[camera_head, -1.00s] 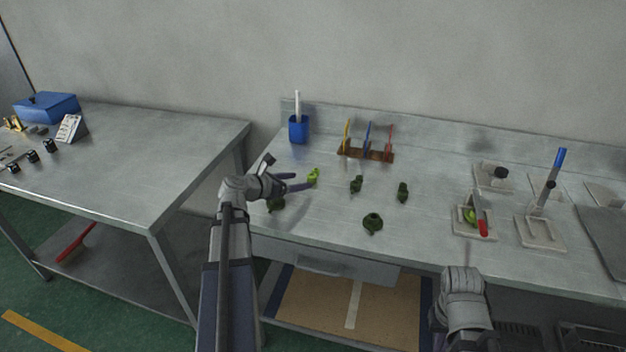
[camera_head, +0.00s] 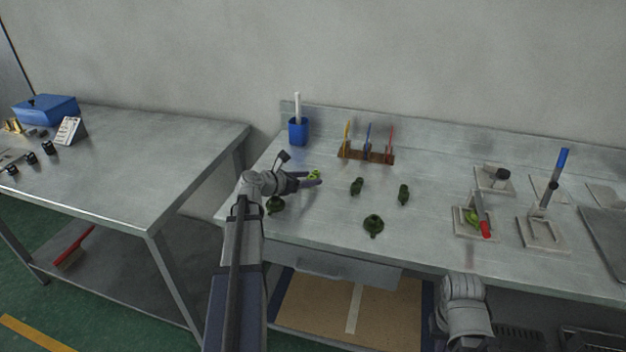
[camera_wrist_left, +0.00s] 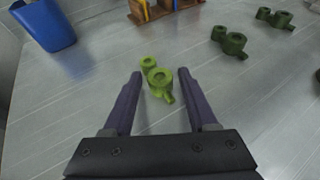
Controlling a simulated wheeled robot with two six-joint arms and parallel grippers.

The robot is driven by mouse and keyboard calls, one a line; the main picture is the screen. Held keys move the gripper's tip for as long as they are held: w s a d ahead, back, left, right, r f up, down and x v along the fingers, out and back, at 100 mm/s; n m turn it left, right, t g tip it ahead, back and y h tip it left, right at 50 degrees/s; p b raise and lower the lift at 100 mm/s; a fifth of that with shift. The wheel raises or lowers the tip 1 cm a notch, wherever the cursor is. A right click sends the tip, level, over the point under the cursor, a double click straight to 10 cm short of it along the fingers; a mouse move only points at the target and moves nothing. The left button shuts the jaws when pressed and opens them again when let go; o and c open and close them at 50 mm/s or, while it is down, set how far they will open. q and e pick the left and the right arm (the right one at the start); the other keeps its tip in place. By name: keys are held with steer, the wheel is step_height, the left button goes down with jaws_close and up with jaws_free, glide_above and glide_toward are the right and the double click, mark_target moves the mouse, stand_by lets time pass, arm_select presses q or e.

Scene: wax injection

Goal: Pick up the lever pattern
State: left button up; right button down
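The lever pattern, a light green piece with two round ringed ends, lies on the metal bench, seen in the head view (camera_head: 314,174) and in the left wrist view (camera_wrist_left: 159,78). My left gripper (camera_head: 312,179) is low over the bench at it. In the left wrist view my left gripper (camera_wrist_left: 164,77) is open, with its dark fingers spread on both sides of the pattern. The pattern lies between and slightly beyond the fingertips, with a gap on each side. My right wrist shows at the bench's front edge; its fingers do not show.
Dark green patterns (camera_head: 357,186) (camera_head: 403,194) (camera_head: 373,225) (camera_head: 275,205) lie around on the bench. A blue cup (camera_head: 298,131) and a wooden tool rack (camera_head: 366,156) stand behind. Clamp fixtures (camera_head: 542,235) stand at the right.

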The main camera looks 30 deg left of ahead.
arm_select(q)
jaws_close()
steer(key=shift+r, duration=0.1)
stand_by(0.4)
step_height(320, 180, up, 10)
steer(key=p, duration=1)
